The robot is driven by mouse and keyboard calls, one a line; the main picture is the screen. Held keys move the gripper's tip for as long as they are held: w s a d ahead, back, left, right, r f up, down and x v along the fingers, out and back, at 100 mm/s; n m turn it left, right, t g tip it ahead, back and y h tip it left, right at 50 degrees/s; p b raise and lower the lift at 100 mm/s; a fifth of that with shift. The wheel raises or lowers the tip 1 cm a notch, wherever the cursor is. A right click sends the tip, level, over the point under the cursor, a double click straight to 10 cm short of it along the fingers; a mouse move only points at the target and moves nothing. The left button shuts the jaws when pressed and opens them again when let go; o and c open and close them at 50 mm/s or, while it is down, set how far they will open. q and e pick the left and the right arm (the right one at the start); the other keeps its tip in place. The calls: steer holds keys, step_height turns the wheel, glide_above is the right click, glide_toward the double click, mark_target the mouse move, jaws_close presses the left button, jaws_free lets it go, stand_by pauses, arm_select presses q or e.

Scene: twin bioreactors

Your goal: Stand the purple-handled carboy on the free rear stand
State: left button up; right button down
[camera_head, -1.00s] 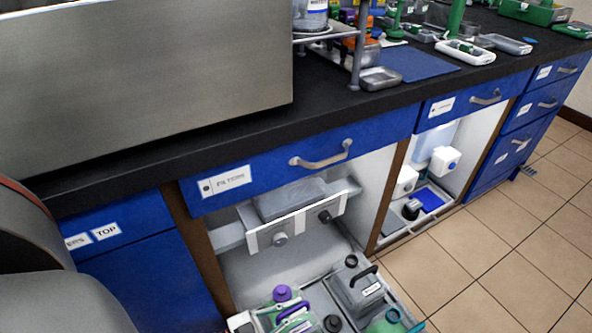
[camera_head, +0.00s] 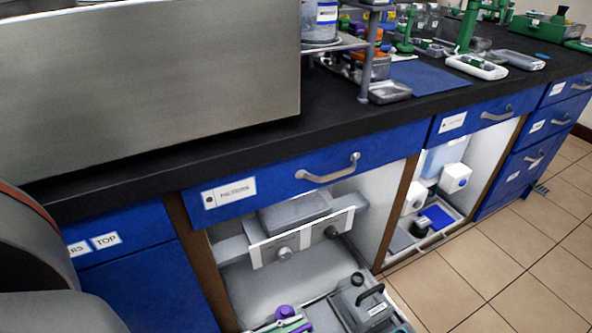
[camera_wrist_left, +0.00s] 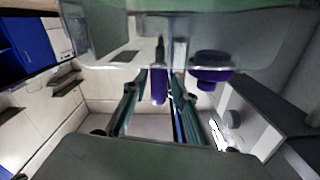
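A purple cap and handle (camera_wrist_left: 160,88) show in the left wrist view, with the cap (camera_wrist_left: 211,70) to the right. They belong to a translucent carboy (camera_wrist_left: 100,45) that fills the top of that view. My left gripper (camera_wrist_left: 160,80) has its two fingers either side of the handle; I cannot tell whether they touch it. The head view shows a purple cap (camera_head: 285,312) on a container at the bottom edge, mostly cut off; I cannot tell whether it is the same carboy. My right gripper is in neither view. No free rear stand can be made out.
A grey container with a black handle (camera_head: 362,306) stands in the lower cabinet bay. A large steel box (camera_head: 150,85) sits on the black counter (camera_head: 350,115). A second open bay (camera_head: 440,200) lies to the right. Tiled floor (camera_head: 510,250) is clear at the lower right.

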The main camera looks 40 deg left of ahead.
arm_select(q)
steer(key=v, duration=1.2)
steer(key=shift+p, duration=0.4)
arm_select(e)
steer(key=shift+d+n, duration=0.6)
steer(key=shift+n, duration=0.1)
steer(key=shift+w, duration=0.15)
